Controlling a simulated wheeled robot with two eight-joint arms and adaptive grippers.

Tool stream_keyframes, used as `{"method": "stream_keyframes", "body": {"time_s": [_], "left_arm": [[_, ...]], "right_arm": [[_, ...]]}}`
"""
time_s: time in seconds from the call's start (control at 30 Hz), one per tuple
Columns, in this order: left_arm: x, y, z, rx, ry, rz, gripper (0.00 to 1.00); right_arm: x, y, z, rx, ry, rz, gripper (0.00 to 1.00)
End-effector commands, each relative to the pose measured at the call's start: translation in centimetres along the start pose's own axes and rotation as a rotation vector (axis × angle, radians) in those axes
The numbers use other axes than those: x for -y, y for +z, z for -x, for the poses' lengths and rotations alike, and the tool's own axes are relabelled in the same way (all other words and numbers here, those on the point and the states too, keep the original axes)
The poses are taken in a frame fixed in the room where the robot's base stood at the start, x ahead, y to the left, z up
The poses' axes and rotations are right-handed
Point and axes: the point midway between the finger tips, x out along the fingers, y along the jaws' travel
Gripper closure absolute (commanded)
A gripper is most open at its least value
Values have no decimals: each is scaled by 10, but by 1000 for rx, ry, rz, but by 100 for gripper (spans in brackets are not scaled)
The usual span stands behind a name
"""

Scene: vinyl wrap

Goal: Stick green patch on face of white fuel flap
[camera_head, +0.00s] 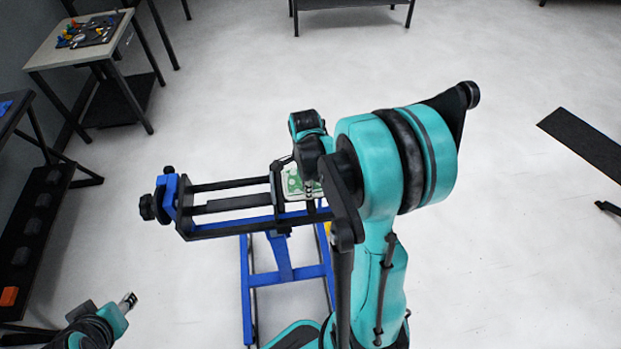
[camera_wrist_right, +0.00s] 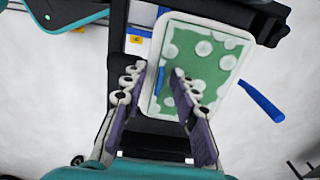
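The white fuel flap (camera_wrist_right: 153,103) is held in a stand and shows as a rounded white rim. The green patch (camera_wrist_right: 222,62), with pale round spots, lies over its face inside that rim; whether it is fully stuck down I cannot tell. In the head view the green patch (camera_head: 293,183) is partly hidden by my right arm. My left gripper (camera_head: 127,300) is low at the left, away from the flap, too small to read.
The blue stand (camera_head: 284,268) with black rails (camera_head: 235,206) surrounds the flap. A blue rod (camera_wrist_right: 260,100) sticks out beside the flap. A table with tools (camera_head: 84,38) stands at the far left, and a dark rack (camera_head: 35,220) at the left edge.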

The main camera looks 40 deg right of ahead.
Motion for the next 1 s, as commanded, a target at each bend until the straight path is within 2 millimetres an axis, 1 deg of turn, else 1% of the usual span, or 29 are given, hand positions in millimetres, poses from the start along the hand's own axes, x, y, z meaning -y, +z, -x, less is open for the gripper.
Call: {"method": "stream_keyframes", "body": {"time_s": [0.03, 0.07, 0.17, 0.27, 0.5, 0.63, 0.7, 0.8, 1.0], "left_arm": [[10, 2, -3, -3, 10, 7, 60], [14, 3, -3, -5, 12, 11, 60], [15, 3, -4, -5, 13, 12, 60], [15, 3, -4, -5, 13, 12, 60], [14, 3, -3, -5, 12, 10, 60], [14, 3, -3, -5, 12, 10, 60], [14, 3, -3, -5, 12, 10, 60], [14, 3, -3, -5, 12, 10, 60], [14, 3, -3, -5, 12, 10, 60]], "right_arm": [[0, 0, 1, 0, 0, 0, 71], [0, 0, 2, 0, 0, 0, 71], [0, 0, 12, 0, 0, 0, 71], [0, 0, 30, 0, 0, 1, 71], [0, -1, 83, 1, 0, 3, 71], [0, -1, 104, 2, 0, 4, 71], [0, -1, 112, 2, 0, 4, 71], [0, -1, 119, 2, 0, 4, 71], [0, -1, 121, 2, -1, 5, 71]]}}
